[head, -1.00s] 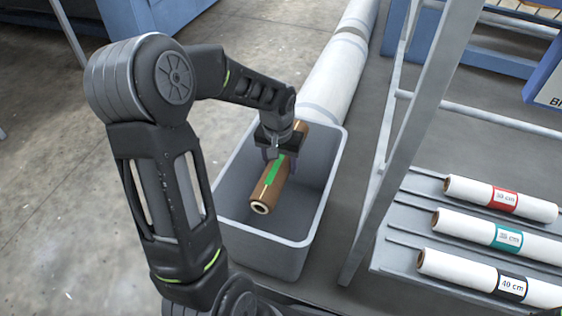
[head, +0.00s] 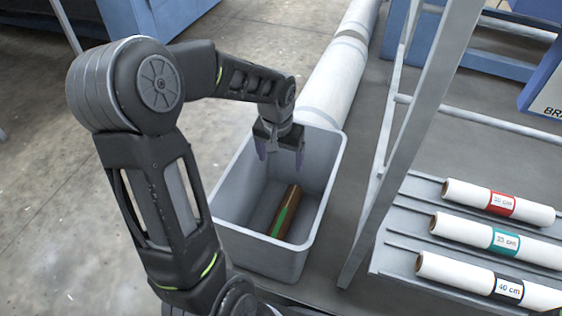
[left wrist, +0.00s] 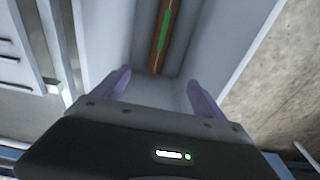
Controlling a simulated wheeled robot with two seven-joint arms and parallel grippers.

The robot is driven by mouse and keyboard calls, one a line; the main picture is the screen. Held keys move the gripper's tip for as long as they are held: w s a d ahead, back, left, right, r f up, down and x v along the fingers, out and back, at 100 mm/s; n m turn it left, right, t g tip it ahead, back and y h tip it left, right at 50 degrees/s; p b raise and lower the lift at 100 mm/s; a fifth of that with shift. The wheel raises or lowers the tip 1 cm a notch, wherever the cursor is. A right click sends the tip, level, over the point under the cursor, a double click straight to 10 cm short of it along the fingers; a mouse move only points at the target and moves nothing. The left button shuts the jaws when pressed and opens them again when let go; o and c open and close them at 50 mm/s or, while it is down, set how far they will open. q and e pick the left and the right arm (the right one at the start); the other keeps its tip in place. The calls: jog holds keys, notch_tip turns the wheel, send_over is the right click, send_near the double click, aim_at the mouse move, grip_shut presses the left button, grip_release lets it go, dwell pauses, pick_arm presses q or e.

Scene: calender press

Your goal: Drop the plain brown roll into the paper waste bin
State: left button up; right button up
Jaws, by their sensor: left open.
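The plain brown roll (head: 287,212) with a green strip along it lies low inside the grey waste bin (head: 327,190), tilted in the picture; whether it touches the floor of the bin is hard to tell. It also shows in the left wrist view (left wrist: 162,35), beyond the fingers. My left gripper (head: 280,155) is over the far part of the bin, fingers spread and empty, apart from the roll. Its two purple fingers (left wrist: 160,90) frame the bin's inside in the left wrist view. My right gripper is not in view.
A rack at the right holds white rolls with red (head: 502,203), teal (head: 506,241) and black (head: 508,288) labels. A grey upright frame (head: 415,130) stands between bin and rack. A long white roll (head: 338,75) lies behind the bin. Bare floor (head: 60,210) is at the left.

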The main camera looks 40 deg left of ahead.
pick_arm(q)
jog(key=shift+s+d+r+p, duration=0.1)
jog(key=shift+r+p, duration=0.1)
jog(key=shift+r, duration=0.7)
jog(key=shift+s+r+p, duration=0.1)
jog(key=shift+r+p, duration=0.05)
jog(key=shift+r, duration=0.7)
